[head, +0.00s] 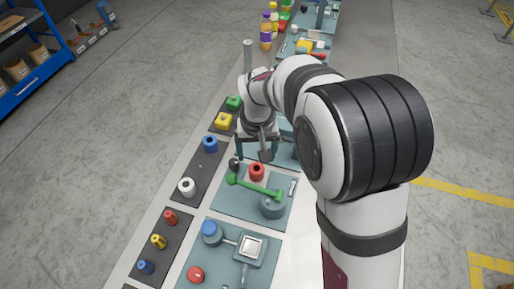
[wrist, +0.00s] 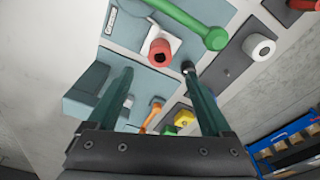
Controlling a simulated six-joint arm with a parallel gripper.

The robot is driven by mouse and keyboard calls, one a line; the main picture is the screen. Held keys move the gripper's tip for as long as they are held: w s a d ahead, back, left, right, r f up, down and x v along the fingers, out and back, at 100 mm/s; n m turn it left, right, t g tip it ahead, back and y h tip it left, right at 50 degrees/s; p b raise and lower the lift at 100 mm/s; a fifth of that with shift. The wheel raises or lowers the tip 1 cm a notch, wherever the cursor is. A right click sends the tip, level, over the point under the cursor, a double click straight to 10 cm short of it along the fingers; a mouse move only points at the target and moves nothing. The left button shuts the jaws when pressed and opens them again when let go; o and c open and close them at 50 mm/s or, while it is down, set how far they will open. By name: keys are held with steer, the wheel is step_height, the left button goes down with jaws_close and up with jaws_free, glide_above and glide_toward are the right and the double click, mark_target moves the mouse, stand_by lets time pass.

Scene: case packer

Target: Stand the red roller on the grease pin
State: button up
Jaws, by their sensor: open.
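The red roller (head: 256,171) stands on a teal plate (head: 225,205) beside a green lever (head: 255,188). In the wrist view the red roller (wrist: 160,52) shows its dark bore and sits by a white patch. My gripper (head: 253,152) is just beyond the roller in the head view. In the wrist view my gripper (wrist: 158,74) has its two fingers wide apart with nothing between them, and the roller shows just past the tips. A small dark knob (head: 234,163) stands left of the roller, also near the right fingertip in the wrist view (wrist: 188,67). I cannot tell which part is the grease pin.
A white roller (head: 187,187) and blue roller (head: 210,144) stand on a dark strip at left. Yellow (head: 222,121) and green (head: 234,102) pieces are farther back. A round grey hub (head: 272,206) is at the lever's right end. Another teal plate with a blue knob (head: 211,230) is nearer.

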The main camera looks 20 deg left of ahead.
steer(key=s+d+r+m, duration=0.4)
steer(key=s+d+r, duration=0.4)
steer(key=d, duration=0.4)
steer(key=s+d+m, duration=0.3)
steer(key=s, duration=0.4)
steer(key=s+d+m+g+y, duration=0.1)
steer(key=s+d+m, duration=0.2)
steer(key=s, duration=0.5)
steer(key=shift+s+d+r, duration=0.3)
steer(key=shift+d+r, duration=0.15)
steer(key=shift+d, duration=0.35)
